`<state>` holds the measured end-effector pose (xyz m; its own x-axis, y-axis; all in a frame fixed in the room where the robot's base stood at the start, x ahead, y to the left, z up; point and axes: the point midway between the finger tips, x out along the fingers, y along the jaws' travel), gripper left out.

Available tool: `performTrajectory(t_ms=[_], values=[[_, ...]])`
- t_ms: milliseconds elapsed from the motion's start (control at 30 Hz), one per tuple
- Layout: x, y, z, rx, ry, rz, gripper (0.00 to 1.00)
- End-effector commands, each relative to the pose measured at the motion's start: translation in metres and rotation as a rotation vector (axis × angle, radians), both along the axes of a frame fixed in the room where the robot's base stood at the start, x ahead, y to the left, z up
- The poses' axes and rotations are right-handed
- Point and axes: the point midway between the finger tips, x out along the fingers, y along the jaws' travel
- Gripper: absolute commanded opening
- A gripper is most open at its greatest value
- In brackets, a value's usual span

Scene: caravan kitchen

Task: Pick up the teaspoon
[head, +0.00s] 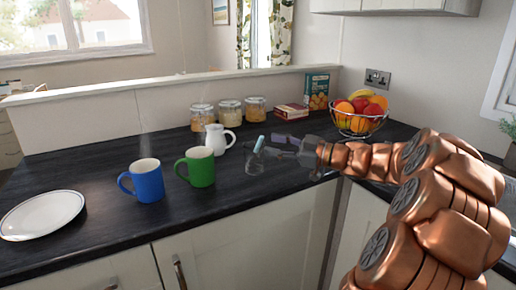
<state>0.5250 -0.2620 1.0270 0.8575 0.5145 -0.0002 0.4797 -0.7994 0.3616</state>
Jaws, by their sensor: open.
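My gripper (271,146) is open, reaching in from the right over the dark worktop. A slim pale blue piece (259,144) stands tilted above the glass, close to the fingertips. It may be a teaspoon handle, but it is too small to tell, and I cannot tell whether it touches the fingers. No teaspoon shows clearly anywhere else.
A white plate (42,214) lies far left. Jars (230,113), a box (316,91) and a fruit basket (359,123) stand behind.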

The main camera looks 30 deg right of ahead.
Motion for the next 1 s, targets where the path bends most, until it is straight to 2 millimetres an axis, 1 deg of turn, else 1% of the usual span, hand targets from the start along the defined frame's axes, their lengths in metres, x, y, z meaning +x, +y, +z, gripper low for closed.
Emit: performTrajectory(t_ms=[167,500,600,933,967,1000], values=[[0.01,0.004,0.001,0.001,-0.001,-0.001,0.44],[0.038,0.017,0.001,0.001,0.0,-0.003,0.44],[0.043,0.02,0.002,0.001,0.0,-0.003,0.44],[0.045,0.021,0.002,0.001,0.0,-0.005,0.44],[0.045,0.021,0.002,0.001,0.0,-0.005,0.43],[0.046,0.021,0.002,0.0,-0.001,-0.005,0.39]])
